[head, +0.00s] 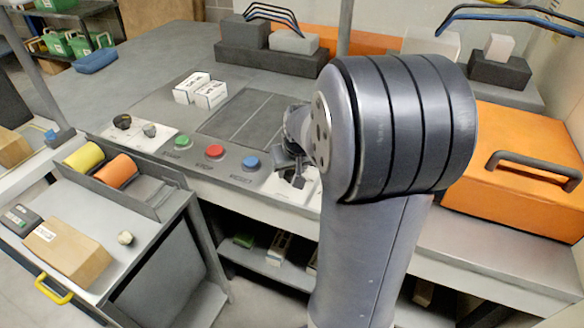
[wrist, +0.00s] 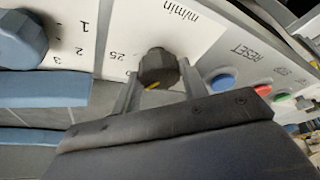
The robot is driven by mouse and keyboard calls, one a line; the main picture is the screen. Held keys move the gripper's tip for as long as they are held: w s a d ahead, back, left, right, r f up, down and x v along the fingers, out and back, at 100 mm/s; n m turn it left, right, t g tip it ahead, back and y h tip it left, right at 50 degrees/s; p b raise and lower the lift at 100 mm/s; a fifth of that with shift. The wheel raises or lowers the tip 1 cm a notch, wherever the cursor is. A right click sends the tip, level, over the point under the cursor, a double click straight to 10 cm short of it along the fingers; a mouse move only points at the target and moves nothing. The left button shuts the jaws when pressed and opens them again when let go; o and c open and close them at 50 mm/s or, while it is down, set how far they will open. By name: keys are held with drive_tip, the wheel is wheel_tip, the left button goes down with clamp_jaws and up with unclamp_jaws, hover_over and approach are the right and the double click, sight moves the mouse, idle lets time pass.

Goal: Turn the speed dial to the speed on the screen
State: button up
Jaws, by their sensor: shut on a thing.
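The speed dial (wrist: 157,66) is a small dark faceted knob on a white plate in the wrist view. The plate reads "m/min", with "25" to the left of the knob. A yellow mark shows on the knob's side facing my gripper. My gripper (wrist: 158,80) has one finger on each side of this knob and is shut on it. In the head view my gripper (head: 289,160) is at the panel right of the buttons, and my arm hides most of the dial plate. I cannot make out a screen reading in either view.
A larger blue-grey knob (wrist: 20,38) with numbers 1 to 3 sits left of the dial. Blue (head: 251,163), red (head: 216,152) and green (head: 182,142) buttons line the panel. White boxes (head: 200,91) stand behind. An orange case (head: 520,165) is at right.

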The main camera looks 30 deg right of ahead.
drive_tip(key=m+h, duration=0.1)
drive_tip(key=m, duration=0.3)
drive_tip(key=shift+w+a+f+g+h+b, duration=0.1)
drive_tip(key=shift+a+g+h+b, duration=0.05)
drive_tip(key=shift+g+h+b, duration=0.25)
drive_tip(key=shift+m+g+h+b, duration=0.5)
drive_tip(key=shift+m+b, duration=0.4)
drive_tip(key=shift+m, duration=1.1)
drive_tip(key=o, duration=1)
drive_tip(key=shift+c, duration=0.2)
drive_tip(key=shift+r, duration=0.2)
drive_tip(key=v, duration=1)
drive_tip(key=shift+a+r+p, duration=0.15)
drive_tip(key=shift+r+p, duration=0.15)
drive_tip(key=shift+p, duration=0.15)
